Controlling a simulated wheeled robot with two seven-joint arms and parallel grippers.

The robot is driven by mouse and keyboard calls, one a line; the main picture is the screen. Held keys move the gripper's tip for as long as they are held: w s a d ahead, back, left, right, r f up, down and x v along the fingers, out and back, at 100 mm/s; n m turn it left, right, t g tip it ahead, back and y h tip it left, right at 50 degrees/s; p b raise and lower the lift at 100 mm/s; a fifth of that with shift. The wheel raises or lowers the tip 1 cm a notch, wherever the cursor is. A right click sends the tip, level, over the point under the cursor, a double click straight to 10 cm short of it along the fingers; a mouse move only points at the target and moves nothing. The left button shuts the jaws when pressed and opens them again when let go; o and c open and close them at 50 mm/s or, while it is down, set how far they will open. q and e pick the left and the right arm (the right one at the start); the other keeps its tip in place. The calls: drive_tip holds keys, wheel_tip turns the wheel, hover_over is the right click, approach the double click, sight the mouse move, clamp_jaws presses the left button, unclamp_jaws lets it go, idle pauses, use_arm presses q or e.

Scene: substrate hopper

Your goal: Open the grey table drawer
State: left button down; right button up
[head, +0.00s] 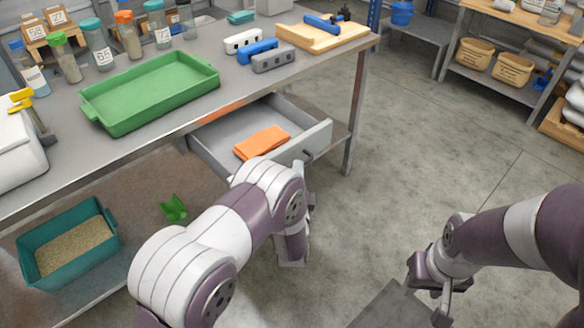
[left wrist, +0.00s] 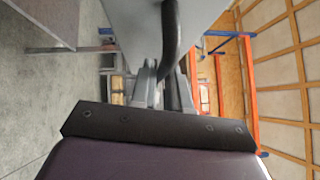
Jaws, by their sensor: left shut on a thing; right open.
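The grey table drawer (head: 215,145) is pulled out from under the grey table (head: 190,100), and its inside shows. An orange folded cloth (head: 262,142) lies in it. The drawer's dark handle (head: 308,155) is on its front panel, and it also shows large in the left wrist view (left wrist: 171,40). My left gripper (left wrist: 163,80) is shut on the handle; in the head view my own arm mostly hides it. My right gripper (head: 437,294) is open and empty, low at the right, away from the table.
A green tray (head: 150,95), several lidded jars and a wooden board (head: 322,38) stand on the table. A teal bin (head: 68,247) and a green scoop (head: 173,208) are on the lower shelf. The floor right of the table is clear up to a shelf with baskets (head: 474,54).

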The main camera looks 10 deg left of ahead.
use_arm(q)
drive_tip(key=c, duration=1.2)
unclamp_jaws()
drive_tip(key=shift+o, duration=0.2)
drive_tip(key=s+d+f+p, duration=0.1)
drive_tip(key=s+p, duration=0.1)
drive_tip(key=s, duration=1)
drive_tip(key=shift+s+d+f, duration=0.25)
drive_tip(key=shift+s+f, duration=0.05)
drive_tip(key=shift+f, duration=0.05)
